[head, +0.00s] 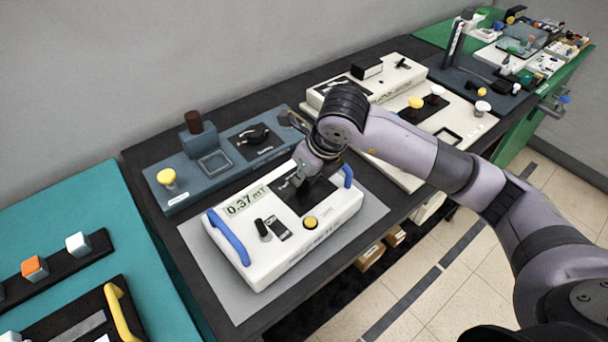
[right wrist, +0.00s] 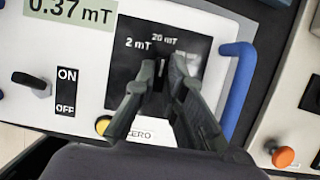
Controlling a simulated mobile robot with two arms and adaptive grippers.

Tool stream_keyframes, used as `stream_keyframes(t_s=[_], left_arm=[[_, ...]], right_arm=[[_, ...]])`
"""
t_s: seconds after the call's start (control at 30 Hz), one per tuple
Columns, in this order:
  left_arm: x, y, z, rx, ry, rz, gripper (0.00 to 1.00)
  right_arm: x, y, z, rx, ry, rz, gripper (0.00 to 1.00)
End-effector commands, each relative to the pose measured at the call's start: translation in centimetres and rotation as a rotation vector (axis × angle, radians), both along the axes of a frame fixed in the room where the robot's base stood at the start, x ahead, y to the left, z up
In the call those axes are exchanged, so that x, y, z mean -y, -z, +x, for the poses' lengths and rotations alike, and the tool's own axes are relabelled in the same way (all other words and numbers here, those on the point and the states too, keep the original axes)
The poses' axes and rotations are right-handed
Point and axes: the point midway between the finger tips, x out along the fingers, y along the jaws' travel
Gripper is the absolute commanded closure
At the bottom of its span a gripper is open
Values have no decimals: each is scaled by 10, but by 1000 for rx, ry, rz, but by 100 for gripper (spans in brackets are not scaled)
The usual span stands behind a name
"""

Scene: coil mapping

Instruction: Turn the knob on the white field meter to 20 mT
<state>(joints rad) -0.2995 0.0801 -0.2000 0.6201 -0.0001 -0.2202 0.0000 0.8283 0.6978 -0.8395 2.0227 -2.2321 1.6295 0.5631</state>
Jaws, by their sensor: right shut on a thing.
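The white field meter (head: 340,212) sits on a grey mat, with blue handles at both ends. Its display (head: 245,201) reads 0.37 mT, also in the right wrist view (right wrist: 70,12). My right gripper (head: 297,182) reaches down onto the meter's black dial panel (right wrist: 125,62). In the right wrist view its fingers (right wrist: 163,80) are shut on the dark knob, which they mostly hide. The labels "2 mT" and "20 mT" show above the fingertips, and a further label is partly covered by the right finger. I cannot tell where the knob points. My left gripper is not in view.
The meter also carries a black ON/OFF switch (right wrist: 32,83) and a yellow zero button (head: 311,222). A blue-grey box (head: 190,179) stands behind, and cream instruments (head: 404,78) behind to the right. A teal bench (head: 60,215) is at left.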

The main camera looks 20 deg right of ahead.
Motion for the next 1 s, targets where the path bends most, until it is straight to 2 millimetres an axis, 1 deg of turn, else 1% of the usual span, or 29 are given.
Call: stream_keyframes(t_s=[0.23, 0.27, 0.57, 0.87, 0.97, 1.0], left_arm=[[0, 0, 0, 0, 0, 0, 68], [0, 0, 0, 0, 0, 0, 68], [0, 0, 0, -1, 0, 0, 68], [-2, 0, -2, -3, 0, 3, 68], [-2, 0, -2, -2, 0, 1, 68], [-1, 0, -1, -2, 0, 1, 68]], right_arm=[[0, 2, -1, -7, -2, -1, 100], [0, 2, -1, -7, -2, -1, 89], [0, 2, -1, -6, -1, -2, 69], [0, -1, -1, -2, -1, 0, 69], [2, -10, -3, -1, -1, 0, 69], [2, -15, -5, 1, -1, 1, 69]])
